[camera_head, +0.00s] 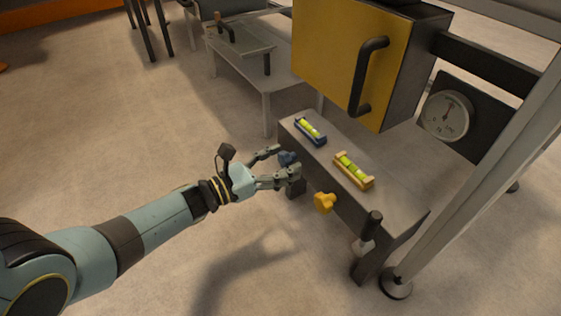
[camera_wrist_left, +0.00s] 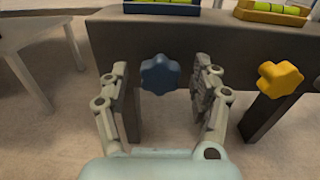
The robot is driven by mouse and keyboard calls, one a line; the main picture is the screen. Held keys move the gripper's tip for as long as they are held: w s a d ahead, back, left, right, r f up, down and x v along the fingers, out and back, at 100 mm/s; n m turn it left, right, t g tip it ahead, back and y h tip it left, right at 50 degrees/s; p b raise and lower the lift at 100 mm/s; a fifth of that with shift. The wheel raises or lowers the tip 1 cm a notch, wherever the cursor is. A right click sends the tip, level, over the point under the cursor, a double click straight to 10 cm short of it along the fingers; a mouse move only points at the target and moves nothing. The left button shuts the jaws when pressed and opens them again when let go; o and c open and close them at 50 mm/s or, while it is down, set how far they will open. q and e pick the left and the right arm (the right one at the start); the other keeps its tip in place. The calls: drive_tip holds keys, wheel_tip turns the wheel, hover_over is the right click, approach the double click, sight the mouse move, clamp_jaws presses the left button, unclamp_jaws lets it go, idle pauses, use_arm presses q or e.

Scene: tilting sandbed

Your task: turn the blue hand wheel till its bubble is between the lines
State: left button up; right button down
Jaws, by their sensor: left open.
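The blue hand wheel (camera_head: 287,158) sits on the front face of the grey bench and is partly hidden by my left gripper (camera_head: 284,165). In the left wrist view the wheel (camera_wrist_left: 160,74) lies between the two open fingers of my left gripper (camera_wrist_left: 166,85), with a gap on each side. The blue spirit level (camera_head: 310,130) lies on the bench top above the wheel. Its vial is yellow-green; the bubble's place between the lines is too small to tell. My right gripper is not in view.
A yellow hand wheel (camera_head: 324,202) and a yellow level (camera_head: 354,170) are to the right on the same bench (camera_head: 396,200). A yellow cabinet (camera_head: 335,50) with a dark handle hangs above. A dial gauge (camera_head: 447,114) and a slanted metal post stand at the right.

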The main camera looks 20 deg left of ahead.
use_arm(q)
drive_tip(key=c, duration=1.2)
